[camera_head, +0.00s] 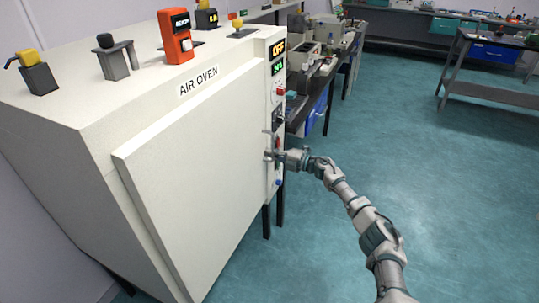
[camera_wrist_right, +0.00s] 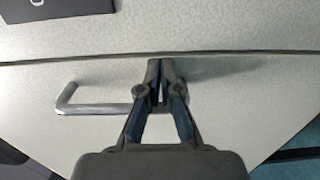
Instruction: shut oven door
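The white air oven (camera_head: 60,140) stands at the left in the head view, its broad pale door (camera_head: 195,175) facing front right. The door looks flush or nearly flush with the body; I cannot tell if a small gap remains. My right gripper (camera_head: 272,155) is at the door's right edge by the handle. In the right wrist view, the fingertips of my right gripper (camera_wrist_right: 161,68) are together in front of the metal bar handle (camera_wrist_right: 95,108), near its right end. The fingers hide part of the bar, and nothing shows between them. My left gripper is not visible.
A control panel (camera_head: 278,85) with an OFF display runs beside the door. An orange device (camera_head: 175,38) and several small items sit on the oven top. A cluttered bench (camera_head: 318,80) stands behind. The teal floor (camera_head: 450,200) at right is clear.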

